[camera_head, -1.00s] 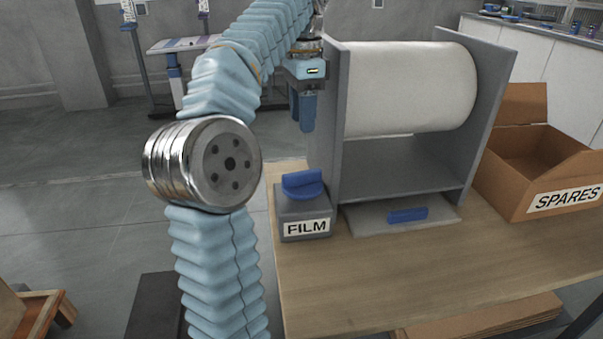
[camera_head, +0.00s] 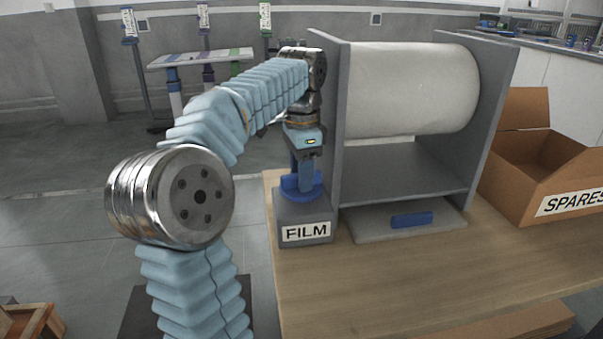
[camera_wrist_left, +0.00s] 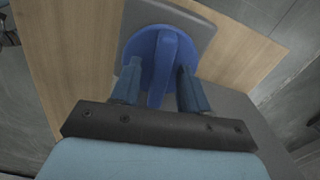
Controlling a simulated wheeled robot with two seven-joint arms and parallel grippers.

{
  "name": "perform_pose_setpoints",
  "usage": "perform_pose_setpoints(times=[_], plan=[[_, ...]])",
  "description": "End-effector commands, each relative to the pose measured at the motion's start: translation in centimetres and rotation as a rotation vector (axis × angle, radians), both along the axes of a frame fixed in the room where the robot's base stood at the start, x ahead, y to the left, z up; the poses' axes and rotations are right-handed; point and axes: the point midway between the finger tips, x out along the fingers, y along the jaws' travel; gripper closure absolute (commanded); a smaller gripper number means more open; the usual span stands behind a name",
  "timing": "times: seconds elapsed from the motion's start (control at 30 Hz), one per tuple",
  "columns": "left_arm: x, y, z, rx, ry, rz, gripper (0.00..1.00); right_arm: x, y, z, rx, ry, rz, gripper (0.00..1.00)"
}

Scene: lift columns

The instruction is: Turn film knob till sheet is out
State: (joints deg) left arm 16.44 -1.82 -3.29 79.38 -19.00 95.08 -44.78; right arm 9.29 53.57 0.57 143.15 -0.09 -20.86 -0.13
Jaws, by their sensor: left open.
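The blue film knob (camera_head: 289,187) sits on top of a grey box with a FILM label (camera_head: 306,232) at the table's left end. My left gripper (camera_head: 305,180) points down over the knob, with its fingers at the knob's height. In the left wrist view my left gripper (camera_wrist_left: 158,92) is open, with one finger on each side of the knob's raised grip bar (camera_wrist_left: 166,62). Gaps show between the bar and both fingers. The white film roll (camera_head: 410,88) hangs between grey side panels, with a short sheet edge just below it. My right gripper is not in view.
A grey plate with a blue bar (camera_head: 412,220) lies in front of the roll stand (camera_head: 345,130). An open cardboard box marked SPARES (camera_head: 545,165) stands to its right. The wooden table (camera_head: 400,280) is clear at the front.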

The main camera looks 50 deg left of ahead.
Motion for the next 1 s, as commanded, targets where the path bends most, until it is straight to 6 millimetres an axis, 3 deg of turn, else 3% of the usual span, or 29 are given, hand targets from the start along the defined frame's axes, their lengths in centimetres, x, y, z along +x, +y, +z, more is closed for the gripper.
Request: perform_pose_setpoints(times=[0.07,0.37,0.77,1.0], plan=[[0.0,0.0,0.0,0.0,0.0,0.0,0.55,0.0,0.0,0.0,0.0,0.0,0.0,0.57],[0.0,0.0,0.0,0.0,0.001,0.0,1.0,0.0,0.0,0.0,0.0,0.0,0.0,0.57],[0.0,0.0,0.0,-0.002,0.004,-0.03,1.0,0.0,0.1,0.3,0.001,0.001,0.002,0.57],[0.0,-0.1,0.2,-0.003,0.006,-0.154,1.0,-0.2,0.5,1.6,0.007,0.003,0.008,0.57]])
